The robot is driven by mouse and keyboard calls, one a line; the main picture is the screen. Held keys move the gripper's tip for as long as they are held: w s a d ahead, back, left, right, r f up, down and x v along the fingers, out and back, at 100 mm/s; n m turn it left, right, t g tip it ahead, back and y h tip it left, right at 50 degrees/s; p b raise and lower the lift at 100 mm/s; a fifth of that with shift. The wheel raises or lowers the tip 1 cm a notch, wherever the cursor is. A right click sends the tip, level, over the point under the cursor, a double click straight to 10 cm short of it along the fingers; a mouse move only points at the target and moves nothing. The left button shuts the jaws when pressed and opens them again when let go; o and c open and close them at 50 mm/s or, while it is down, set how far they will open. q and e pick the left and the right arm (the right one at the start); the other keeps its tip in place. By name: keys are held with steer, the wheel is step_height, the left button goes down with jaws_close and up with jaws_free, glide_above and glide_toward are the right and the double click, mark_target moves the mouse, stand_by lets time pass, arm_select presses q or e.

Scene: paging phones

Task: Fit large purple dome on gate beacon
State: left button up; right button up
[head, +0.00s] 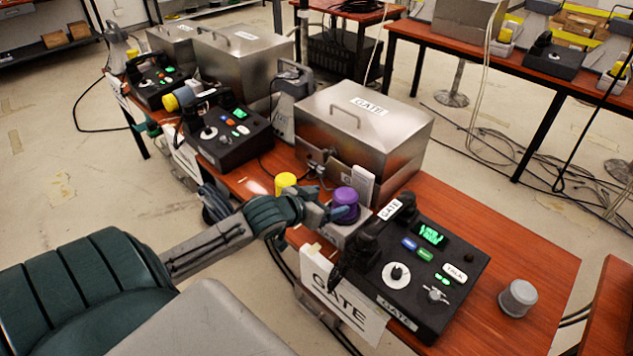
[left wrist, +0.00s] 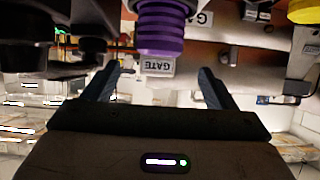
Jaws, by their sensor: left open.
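The large purple dome (head: 346,203) stands upright on a small grey box (head: 352,233) beside the GATE phone console (head: 425,270). In the left wrist view the ribbed purple dome (left wrist: 163,28) shows with a small GATE label (left wrist: 160,66) at its end. My left gripper (head: 322,210) is just left of the dome. In the left wrist view its two fingers (left wrist: 157,82) are spread apart with nothing gripped between them. I cannot tell from these views whether the dome is fully seated. My right gripper is not in view.
A smaller yellow dome (head: 285,183) stands behind my left wrist. A grey-capped cylinder (head: 518,298) stands at the table's right end. A steel GATE box (head: 365,130) is behind the dome. A GATE sign (head: 343,307) hangs at the front edge.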

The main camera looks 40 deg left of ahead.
arm_select(q)
steer(key=shift+v, duration=1.9)
